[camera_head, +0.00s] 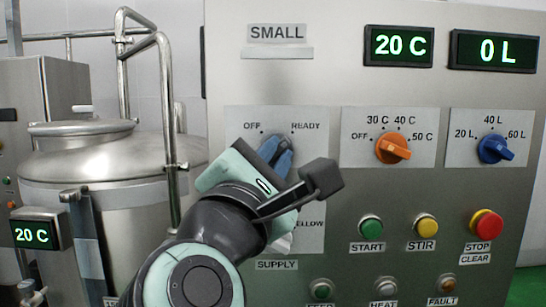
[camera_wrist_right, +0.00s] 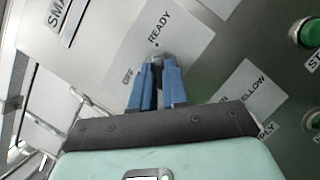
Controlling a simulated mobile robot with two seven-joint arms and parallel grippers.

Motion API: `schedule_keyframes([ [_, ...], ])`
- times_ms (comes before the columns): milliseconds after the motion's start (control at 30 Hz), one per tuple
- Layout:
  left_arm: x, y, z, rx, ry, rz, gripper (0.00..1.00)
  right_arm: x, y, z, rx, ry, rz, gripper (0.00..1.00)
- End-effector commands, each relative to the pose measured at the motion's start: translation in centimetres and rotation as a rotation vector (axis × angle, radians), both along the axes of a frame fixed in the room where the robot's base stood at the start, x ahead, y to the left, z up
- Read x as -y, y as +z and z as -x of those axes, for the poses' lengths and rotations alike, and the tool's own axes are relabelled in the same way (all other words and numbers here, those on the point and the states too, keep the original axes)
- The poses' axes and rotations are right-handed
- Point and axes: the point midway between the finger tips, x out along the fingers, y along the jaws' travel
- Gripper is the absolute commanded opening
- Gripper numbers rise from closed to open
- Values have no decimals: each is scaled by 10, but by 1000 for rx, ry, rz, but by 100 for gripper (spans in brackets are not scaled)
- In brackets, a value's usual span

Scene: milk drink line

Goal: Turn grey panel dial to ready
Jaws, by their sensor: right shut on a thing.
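The grey dial (camera_wrist_right: 157,58) sits on a pale plate marked OFF and READY on the steel panel. In the head view only a little of the grey dial (camera_head: 276,142) shows above my gripper. My right gripper (camera_head: 281,157) is at this dial, its blue fingers shut on the knob. In the right wrist view the two fingertips (camera_wrist_right: 159,70) stand on either side of it. The fingers hide most of the knob, so I cannot tell which mark it points to. My left gripper is not in view.
An orange dial (camera_head: 393,149) and a blue dial (camera_head: 496,149) are to the right. Below them are a green START button (camera_head: 371,227), a yellow STIR button (camera_head: 426,226) and a red STOP button (camera_head: 486,224). A steel tank (camera_head: 95,165) with pipe rails stands at left.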

Motion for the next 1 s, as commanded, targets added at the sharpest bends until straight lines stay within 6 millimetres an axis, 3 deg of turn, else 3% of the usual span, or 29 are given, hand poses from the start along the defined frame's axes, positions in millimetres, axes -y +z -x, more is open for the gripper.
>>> schedule_keyframes([
  [33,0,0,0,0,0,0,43,0,0,0,0,1,-4,24],
  [100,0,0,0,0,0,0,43,0,0,0,-1,1,-3,39],
  [467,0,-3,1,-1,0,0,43,-1,-2,5,0,2,-1,39],
  [567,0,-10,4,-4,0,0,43,-5,-6,17,1,2,0,39],
  [1000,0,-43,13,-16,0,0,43,-30,-31,102,2,3,-2,39],
])
